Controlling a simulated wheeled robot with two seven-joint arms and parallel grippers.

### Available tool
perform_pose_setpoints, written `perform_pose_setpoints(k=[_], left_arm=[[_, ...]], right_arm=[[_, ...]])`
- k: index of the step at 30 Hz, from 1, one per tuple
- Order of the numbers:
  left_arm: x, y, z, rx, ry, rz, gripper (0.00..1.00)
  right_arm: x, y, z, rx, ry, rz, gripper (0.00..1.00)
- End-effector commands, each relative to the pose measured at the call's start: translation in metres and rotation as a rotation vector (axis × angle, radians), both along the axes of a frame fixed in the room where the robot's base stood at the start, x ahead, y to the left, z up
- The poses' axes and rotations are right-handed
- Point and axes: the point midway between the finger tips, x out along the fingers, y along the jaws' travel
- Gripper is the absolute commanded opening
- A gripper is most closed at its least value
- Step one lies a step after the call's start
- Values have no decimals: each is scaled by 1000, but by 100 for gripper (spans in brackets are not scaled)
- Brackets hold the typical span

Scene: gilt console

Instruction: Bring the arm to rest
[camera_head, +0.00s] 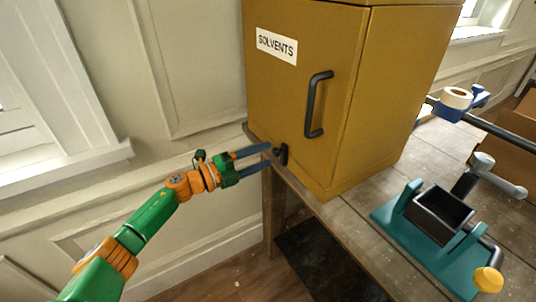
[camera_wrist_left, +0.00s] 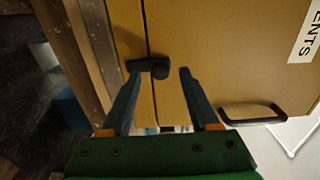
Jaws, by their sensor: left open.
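My left arm (camera_head: 152,220), green and orange, reaches in from the left in the head view. Its gripper (camera_head: 266,155) is open, with blue fingers pointing at a dark latch knob (camera_head: 282,154) low on the yellow cabinet (camera_head: 400,90). In the left wrist view the gripper (camera_wrist_left: 159,74) has the knob (camera_wrist_left: 148,67) at the level of its fingertips, between them or just beyond; I cannot tell if they touch. The cabinet door (camera_head: 290,85) carries a SOLVENTS label and a dark bar handle (camera_head: 317,104), and looks shut. My right gripper is not in view.
The cabinet stands on a wooden bench (camera_head: 398,168). A panelled wall (camera_head: 200,65) lies behind. Free air lies around the left arm.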

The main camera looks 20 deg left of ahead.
Motion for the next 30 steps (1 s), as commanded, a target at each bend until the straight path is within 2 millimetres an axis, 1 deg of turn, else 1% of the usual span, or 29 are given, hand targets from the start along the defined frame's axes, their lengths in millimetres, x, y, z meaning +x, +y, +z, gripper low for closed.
perform_pose_setpoints(k=[1, 3, 7, 10, 20, 22, 23, 25, 26, 27, 29, 30], left_arm=[[-9, 8, -4, 5, 3, 1, 61], [-21, 16, -4, 6, 3, 0, 61], [-35, 27, -2, 1, 2, 0, 61], [-38, 29, -1, 1, 0, -1, 61], [-37, 29, 0, 0, 0, 0, 61], [-36, 32, -9, -25, 23, 24, 61], [-34, 35, -19, -57, 51, 53, 61], [-32, 47, -64, -171, 164, 175, 61], [-34, 54, -90, -232, 231, 245, 61], [-41, 62, -131, -308, 331, 345, 61], [-62, 72, -193, -410, 486, 498, 61], [-82, 75, -231, -465, 585, 592, 61]], right_arm=[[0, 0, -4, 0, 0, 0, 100], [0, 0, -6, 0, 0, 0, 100], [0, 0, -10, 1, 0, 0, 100], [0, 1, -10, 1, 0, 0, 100], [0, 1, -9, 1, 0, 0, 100], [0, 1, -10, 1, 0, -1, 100], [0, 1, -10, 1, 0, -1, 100], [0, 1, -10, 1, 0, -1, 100], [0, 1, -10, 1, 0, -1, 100], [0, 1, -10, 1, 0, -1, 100], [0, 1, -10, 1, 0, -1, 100], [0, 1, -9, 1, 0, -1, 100]])
